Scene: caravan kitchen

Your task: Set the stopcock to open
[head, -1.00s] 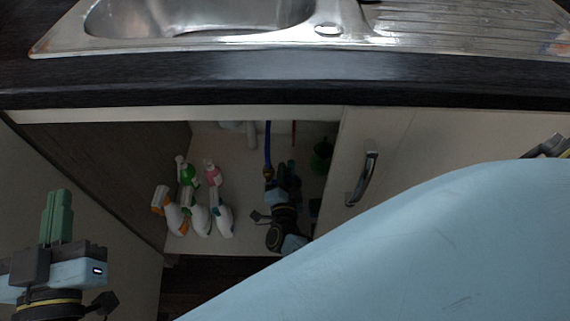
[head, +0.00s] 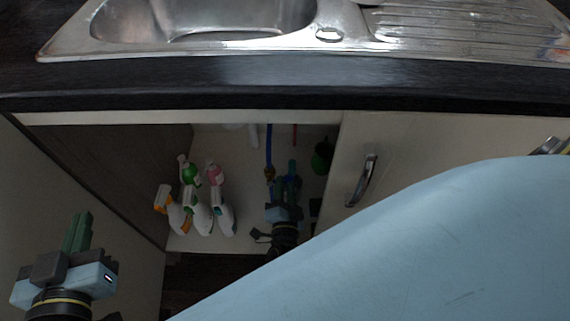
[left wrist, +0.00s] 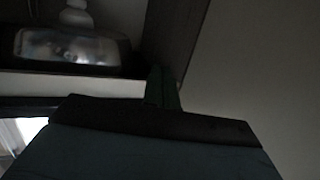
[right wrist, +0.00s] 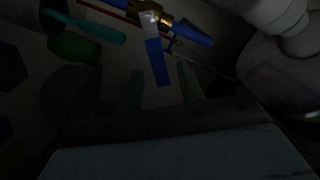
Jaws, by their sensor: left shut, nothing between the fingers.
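The stopcock is a brass valve (right wrist: 160,21) on a blue pipe, with a flat blue lever (right wrist: 157,62). In the right wrist view the lever lies crosswise to the pipe. The brass also shows small inside the cupboard in the head view (head: 270,173). My right gripper (head: 285,185) is inside the cupboard, just in front of the stopcock. In the right wrist view its fingers (right wrist: 162,88) are apart, with the lever's free end showing between them; contact cannot be told. My left gripper (head: 77,232) is shut and empty by the open door at left.
Several spray bottles (head: 202,218) stand left of my right gripper. A green container (head: 322,157) is on its right. A closed door with a metal handle (head: 362,181) bounds the right. The worktop edge (head: 280,82) and sink (head: 205,18) are above. My blue arm covers the lower right.

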